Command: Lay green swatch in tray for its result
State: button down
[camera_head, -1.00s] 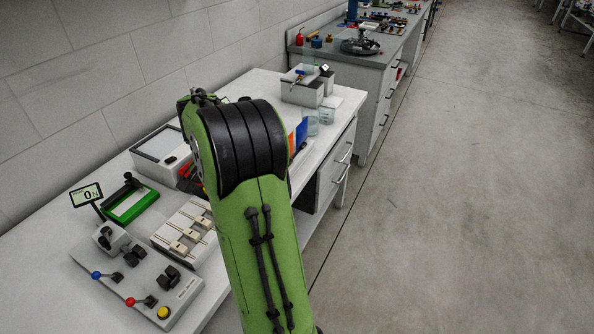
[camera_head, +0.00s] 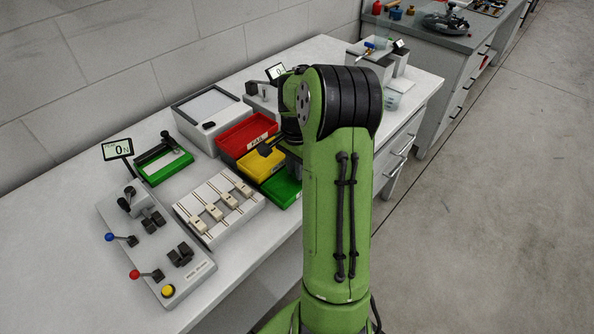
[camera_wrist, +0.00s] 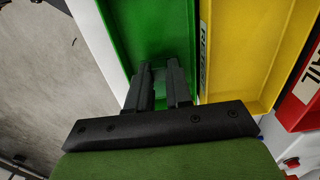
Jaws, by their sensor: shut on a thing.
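My gripper (camera_wrist: 160,72) points down over the green tray (camera_wrist: 113,22) in the wrist view, its two dark fingers a small gap apart. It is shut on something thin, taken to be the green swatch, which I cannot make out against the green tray. In the head view my arm hides most of the gripper. The green tray (camera_head: 287,190) is at the front of a row, with the yellow tray (camera_head: 250,163) behind it and the red tray (camera_head: 236,137), labelled FAIL, behind that. The yellow tray's label is partly covered in the wrist view.
A rack with several pale sliders (camera_head: 222,208) stands left of the trays. A lever panel (camera_head: 155,250), a display reading 0 N (camera_head: 117,149) and a green-based device (camera_head: 164,163) are further left. A white box (camera_head: 205,110) stands behind. Bare floor (camera_head: 500,200) lies to the right.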

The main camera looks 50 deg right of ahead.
jog(key=shift+f+b, duration=0.35)
jog(key=shift+f, duration=0.2)
jog(key=c, duration=1)
grip_release()
jog(key=shift+c, duration=0.2)
